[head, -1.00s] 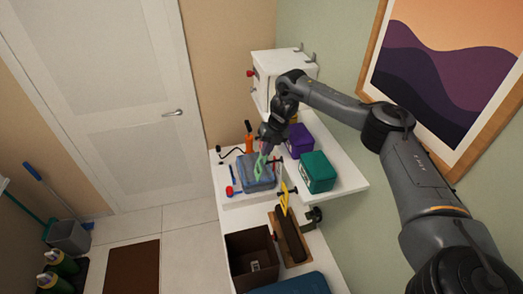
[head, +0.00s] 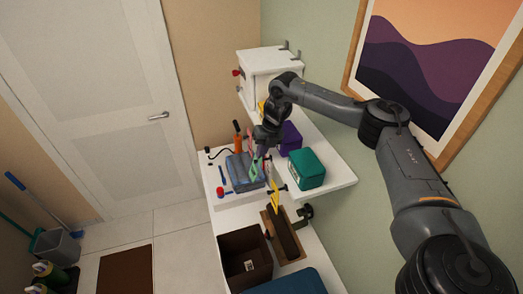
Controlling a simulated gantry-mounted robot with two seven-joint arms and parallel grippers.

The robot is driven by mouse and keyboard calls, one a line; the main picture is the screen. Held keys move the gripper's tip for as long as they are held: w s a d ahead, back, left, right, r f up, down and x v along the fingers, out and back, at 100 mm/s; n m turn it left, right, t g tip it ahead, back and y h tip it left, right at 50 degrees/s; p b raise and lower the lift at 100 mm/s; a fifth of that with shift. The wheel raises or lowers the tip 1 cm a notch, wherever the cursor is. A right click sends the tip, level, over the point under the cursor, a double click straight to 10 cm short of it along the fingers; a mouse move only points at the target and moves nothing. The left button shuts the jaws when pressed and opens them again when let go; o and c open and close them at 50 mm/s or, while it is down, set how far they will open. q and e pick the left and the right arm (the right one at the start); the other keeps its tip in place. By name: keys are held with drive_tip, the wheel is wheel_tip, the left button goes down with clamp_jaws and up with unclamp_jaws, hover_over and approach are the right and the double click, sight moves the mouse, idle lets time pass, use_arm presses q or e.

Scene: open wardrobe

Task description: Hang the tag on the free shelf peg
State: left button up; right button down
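A green tag (head: 256,170) hangs below my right gripper (head: 259,156), which appears shut on its upper end; the fingertips are small and partly hidden. The tag is beside the front edge of the white shelf (head: 328,167), over the blue-grey box from this angle. A dark peg (head: 279,189) at the shelf edge carries a yellow tag (head: 272,196). Another dark peg (head: 268,160) is close to the gripper and tag. I cannot tell whether the green tag touches it. My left gripper is not in view.
A teal box (head: 306,169) and a purple box (head: 290,138) stand on the shelf, behind the pegs. A white cabinet (head: 268,70) is at the shelf's far end. Below are a blue-grey box (head: 240,172), a dark open bin (head: 243,255) and a clamp (head: 304,213).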

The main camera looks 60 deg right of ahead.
drive_tip(key=c, duration=1.8)
unclamp_jaws()
drive_tip(key=shift+a, duration=0.1)
drive_tip(key=o, duration=0.5)
drive_tip(key=shift+o, duration=0.5)
drive_tip(key=o, duration=0.4)
drive_tip(key=shift+v, duration=4)
